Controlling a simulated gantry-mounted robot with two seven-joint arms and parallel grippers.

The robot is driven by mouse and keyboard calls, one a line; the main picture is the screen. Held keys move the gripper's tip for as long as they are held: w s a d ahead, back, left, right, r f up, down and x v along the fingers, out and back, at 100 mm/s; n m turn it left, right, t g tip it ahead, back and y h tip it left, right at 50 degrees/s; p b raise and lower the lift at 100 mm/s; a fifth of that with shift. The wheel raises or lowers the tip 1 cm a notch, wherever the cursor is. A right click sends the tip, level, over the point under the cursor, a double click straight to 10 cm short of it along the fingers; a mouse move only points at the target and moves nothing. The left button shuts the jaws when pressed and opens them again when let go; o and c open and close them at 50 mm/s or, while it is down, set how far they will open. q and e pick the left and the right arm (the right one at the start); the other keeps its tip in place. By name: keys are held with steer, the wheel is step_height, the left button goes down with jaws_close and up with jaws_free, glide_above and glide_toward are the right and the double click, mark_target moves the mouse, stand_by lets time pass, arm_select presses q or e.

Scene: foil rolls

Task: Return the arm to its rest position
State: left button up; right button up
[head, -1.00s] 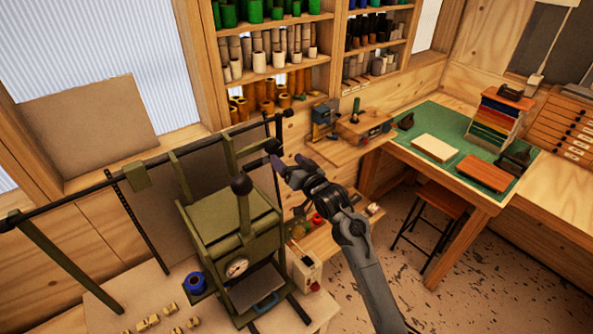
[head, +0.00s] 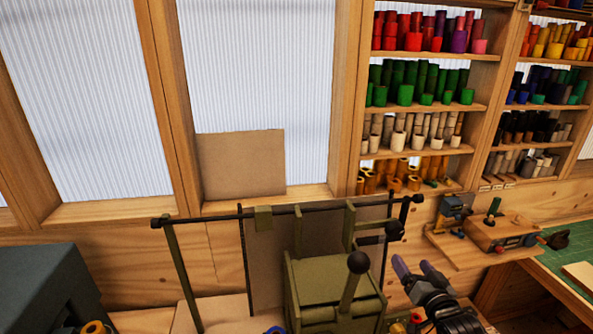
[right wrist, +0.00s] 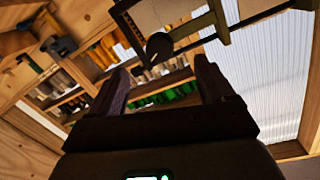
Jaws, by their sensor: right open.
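My left gripper is not in view. The rest of my right arm is cut off by the lower frame edge.
Shelves (head: 424,108) of coloured foil rolls stand on the back wall. A brown board (head: 241,163) leans at the window. A black rail (head: 290,210) runs above the press. A small wooden bench with tools (head: 500,232) and a green-topped table (head: 570,262) are at right.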

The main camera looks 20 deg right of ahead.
steer(key=s+a+f+n+g+y+p, duration=0.1)
steer(key=s+a+f+n+g+p, duration=0.1)
steer(key=s+a, duration=0.4)
steer(key=s+a+f+n+g+y+p, duration=0.1)
steer(key=s+a+f+n+g+p, duration=0.2)
steer(key=s, duration=1.2)
steer(key=s+a+f+n+g+y+p, duration=0.1)
steer(key=s+a+f+n+g+p, duration=0.1)
steer(key=s+a+f+g+p, duration=0.3)
steer(key=s+a+f+g, duration=0.1)
steer(key=s+a+g, duration=0.2)
steer(key=s+a, duration=0.3)
steer(key=shift+s+a+n, duration=0.15)
steer(key=shift+a+n, duration=0.1)
steer(key=shift+n, duration=0.05)
